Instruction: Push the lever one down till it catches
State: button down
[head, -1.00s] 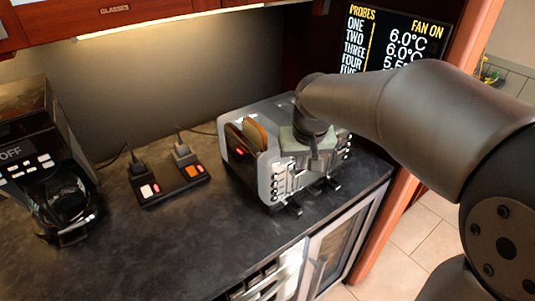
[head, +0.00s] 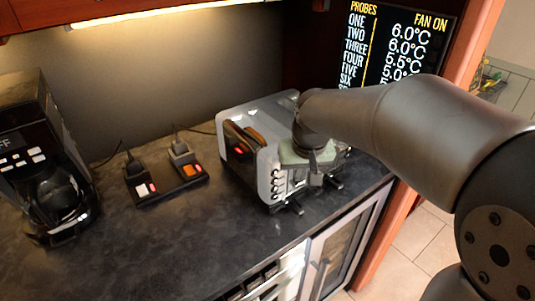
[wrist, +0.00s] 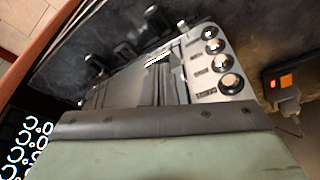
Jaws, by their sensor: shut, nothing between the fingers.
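A silver and black toaster (head: 263,172) stands on the dark counter, with round buttons down its front. The brown edge of a bread slice (head: 254,135) shows low in the left slot. A black lever (head: 294,207) sticks out low at the front, left of my gripper. Another lever (head: 335,183) shows low to the right. I cannot read which is lever one. My gripper (head: 316,181) is shut and empty, pointing down at the toaster's front; contact cannot be told. The wrist view shows the buttons (wrist: 222,63) and dark levers (wrist: 155,19) beyond my gripper's pale body.
A power strip (head: 165,183) with two plugs and lit switches lies left of the toaster. A coffee maker (head: 50,165) stands at the far left. A probe display (head: 400,45) is behind at the right. The counter's front left is clear.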

jog(key=shift+f, duration=0.4)
jog(key=shift+s+d, duration=0.1)
jog(key=shift+s+d+r, duration=0.3)
jog(key=shift+s+d, duration=0.1)
jog(key=shift+s, duration=0.2)
jog(key=shift+s+d+r, duration=0.25)
jog(key=shift+s+d, duration=0.1)
jog(key=shift+s, duration=0.2)
jog(key=r+p, duration=0.1)
jog(key=s+d+r+p, duration=0.1)
jog(key=r, duration=0.1)
jog(key=s+r+p, duration=0.1)
jog(key=r, duration=0.1)
jog(key=shift+s+d, duration=0.25)
jog(key=shift+d, duration=0.15)
